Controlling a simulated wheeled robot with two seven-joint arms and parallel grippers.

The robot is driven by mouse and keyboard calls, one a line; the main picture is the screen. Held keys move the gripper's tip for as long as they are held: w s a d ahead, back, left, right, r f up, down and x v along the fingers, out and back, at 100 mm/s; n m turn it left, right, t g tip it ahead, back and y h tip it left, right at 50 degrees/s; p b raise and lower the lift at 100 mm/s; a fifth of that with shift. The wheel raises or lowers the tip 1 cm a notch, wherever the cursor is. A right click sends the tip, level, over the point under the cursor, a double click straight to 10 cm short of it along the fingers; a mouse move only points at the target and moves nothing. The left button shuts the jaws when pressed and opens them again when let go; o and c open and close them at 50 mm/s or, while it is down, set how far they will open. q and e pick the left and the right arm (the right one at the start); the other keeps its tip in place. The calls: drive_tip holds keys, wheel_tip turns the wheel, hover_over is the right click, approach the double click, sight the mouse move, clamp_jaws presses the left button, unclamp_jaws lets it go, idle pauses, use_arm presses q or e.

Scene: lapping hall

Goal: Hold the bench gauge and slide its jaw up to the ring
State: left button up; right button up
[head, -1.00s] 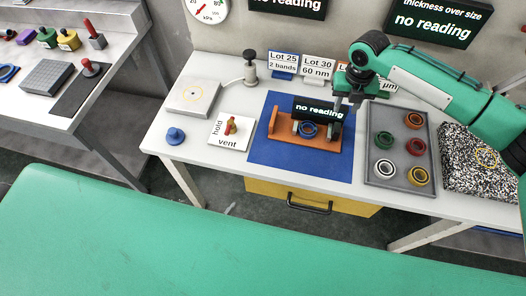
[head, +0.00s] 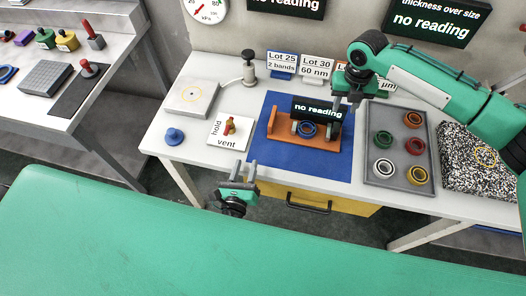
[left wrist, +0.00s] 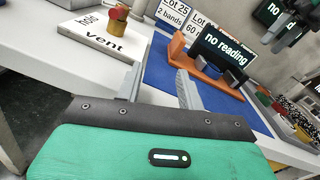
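The bench gauge (head: 284,138) is an orange stand on a blue mat, with a black display reading "no reading" (head: 318,108). A blue ring (head: 307,129) sits at the gauge between grey jaw parts; I cannot tell whether the jaw touches it. My left gripper (head: 238,165) is open and empty, in front of the table's near edge and short of the gauge. My right gripper (head: 344,102) is over the gauge's right end, its fingers partly hidden and their opening unclear.
A grey tray (head: 372,172) with several coloured rings stands right of the mat (head: 270,157). A speckled pad (head: 465,175) lies far right.

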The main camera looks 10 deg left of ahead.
sight(275, 107)
use_arm(q)
drive_tip(key=w+d+m, duration=0.1)
drive_tip(key=w, duration=0.1)
drive_tip(key=w+d+m, duration=0.1)
drive_tip(key=w, duration=0.1)
drive_tip(key=w+d+r+m, duration=0.1)
drive_tip(key=w+d, duration=0.1)
drive_tip(key=shift+r+m, duration=0.1)
drive_tip(key=shift+m, duration=0.3)
drive_tip(key=w, duration=1.3)
drive_tip(key=shift+w, duration=0.3)
clamp_jaws()
